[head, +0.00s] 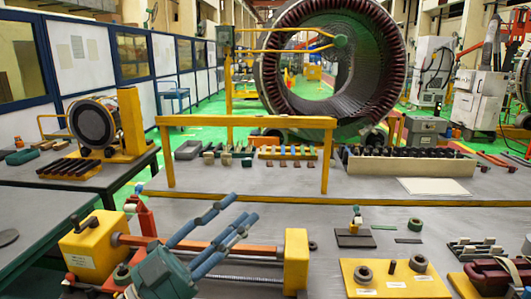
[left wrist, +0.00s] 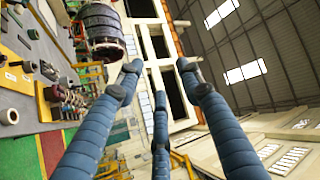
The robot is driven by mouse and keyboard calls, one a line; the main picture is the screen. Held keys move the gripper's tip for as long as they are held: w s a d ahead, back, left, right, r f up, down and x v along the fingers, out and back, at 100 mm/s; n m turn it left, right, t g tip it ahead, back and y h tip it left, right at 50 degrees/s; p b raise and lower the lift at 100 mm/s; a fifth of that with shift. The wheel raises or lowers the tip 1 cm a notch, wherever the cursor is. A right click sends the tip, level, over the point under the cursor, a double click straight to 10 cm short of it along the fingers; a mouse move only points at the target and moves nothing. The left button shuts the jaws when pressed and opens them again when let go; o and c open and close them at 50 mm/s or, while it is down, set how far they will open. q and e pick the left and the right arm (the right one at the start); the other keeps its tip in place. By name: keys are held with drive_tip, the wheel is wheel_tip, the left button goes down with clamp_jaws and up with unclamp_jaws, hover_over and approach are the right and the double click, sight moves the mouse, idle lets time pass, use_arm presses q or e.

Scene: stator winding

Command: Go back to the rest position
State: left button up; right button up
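My left gripper (head: 238,210) reaches in from the lower left of the head view. It has a teal body and three blue segmented fingers that point up and to the right. In the left wrist view the fingers (left wrist: 158,78) stand apart with nothing between them, so the gripper is open and empty. In the head view it is in front of a yellow-ended fixture with a red bar (head: 262,250) on the near bench and hides part of it. I cannot tell whether they touch. My right gripper is not in view.
A yellow frame (head: 245,122) stands mid-bench with small parts beneath it. A large stator ring (head: 335,60) stands behind. A yellow plate with dark rings (head: 400,278) lies at the near right. A coil machine (head: 95,122) is at left. Bare grey bench (head: 290,212) lies between.

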use_arm(q)
drive_tip(key=w+a+f+n+t+y, duration=0.2)
drive_tip(key=a+f+n+t+y, duration=0.1)
drive_tip(key=a+f+n+y, duration=0.4)
drive_tip(key=w+a+f+n+t+y, duration=0.2)
drive_tip(key=a+f+n+y, duration=0.3)
drive_tip(key=n+y, duration=0.3)
drive_tip(key=s+a+f+n+g+y, duration=0.2)
drive_tip(key=s+a+f+g, duration=0.15)
drive_tip(key=f, duration=0.45)
drive_tip(key=s+a+f+n+g+y, duration=0.2)
drive_tip(key=s+f+g, duration=0.15)
drive_tip(key=f, duration=0.55)
drive_tip(key=s+d+f+g+h, duration=0.1)
drive_tip(key=s+f+g, duration=0.5)
drive_tip(key=s, duration=0.5)
drive_tip(key=s+d+f+g, duration=0.2)
drive_tip(key=s+f+g, duration=0.1)
drive_tip(key=s+f, duration=0.75)
drive_tip(key=s+f+g, duration=0.1)
drive_tip(key=s+f, duration=0.2)
drive_tip(key=f, duration=2.2)
drive_tip(key=s+a+f, duration=0.1)
drive_tip(key=s+f, duration=0.7)
drive_tip(key=s+a+f+g, duration=0.1)
drive_tip(key=s+a+f, duration=0.1)
drive_tip(key=s+f, duration=0.6)
drive_tip(key=shift+s+a, duration=0.3)
drive_tip(key=shift+s, duration=0.25)
